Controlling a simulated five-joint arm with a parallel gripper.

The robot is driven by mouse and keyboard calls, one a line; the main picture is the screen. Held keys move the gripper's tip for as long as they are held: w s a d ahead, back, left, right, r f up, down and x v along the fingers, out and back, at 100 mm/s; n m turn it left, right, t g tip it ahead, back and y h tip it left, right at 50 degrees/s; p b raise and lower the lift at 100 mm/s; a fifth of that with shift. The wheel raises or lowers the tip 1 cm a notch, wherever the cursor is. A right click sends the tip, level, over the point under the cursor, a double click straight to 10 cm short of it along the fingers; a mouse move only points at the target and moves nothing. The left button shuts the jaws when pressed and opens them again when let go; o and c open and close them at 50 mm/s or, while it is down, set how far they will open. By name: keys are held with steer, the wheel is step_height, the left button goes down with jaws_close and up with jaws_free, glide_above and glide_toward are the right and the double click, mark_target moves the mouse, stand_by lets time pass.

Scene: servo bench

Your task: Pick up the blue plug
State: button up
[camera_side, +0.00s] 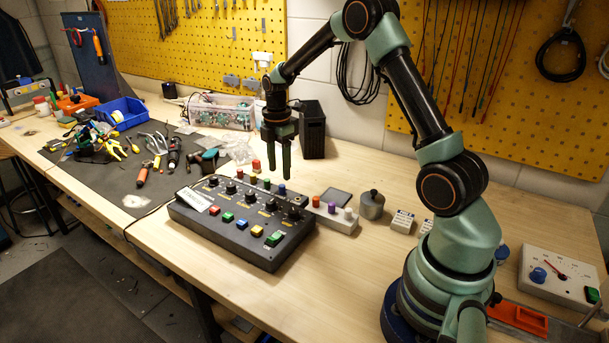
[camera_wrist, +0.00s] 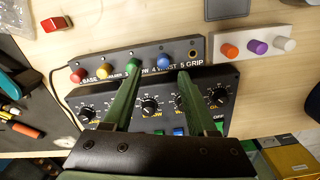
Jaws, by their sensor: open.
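The blue plug (camera_side: 282,189) stands upright in a dark strip along the back of the control panel. In the wrist view the blue plug (camera_wrist: 163,61) shows between and just beyond my fingertips, with a green plug (camera_wrist: 132,63) to its left. My gripper (camera_side: 279,165) hangs above the strip, fingers pointing down, open and empty. In the wrist view my gripper (camera_wrist: 158,73) has its two green fingers apart. The fingers look to be above the plug, not touching it.
Red (camera_wrist: 77,76) and yellow (camera_wrist: 103,67) plugs share the strip. A light block with orange, purple and white plugs (camera_side: 335,214) stands at right. The control panel (camera_side: 238,238) with knobs and coloured buttons lies in front. A red block (camera_side: 256,165) lies behind.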

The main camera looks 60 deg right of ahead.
steer(key=f, duration=0.5)
steer(key=shift+s, duration=0.25)
jaws_close()
steer(key=shift+r, duration=0.1)
step_height(320, 180, up, 19)
steer(key=m, duration=1.1)
glide_toward(282, 185)
steer(key=s+f, duration=0.3)
steer(key=s, duration=0.2)
steer(key=shift+w+d+f, duration=0.1)
steer(key=shift+f, duration=1.9)
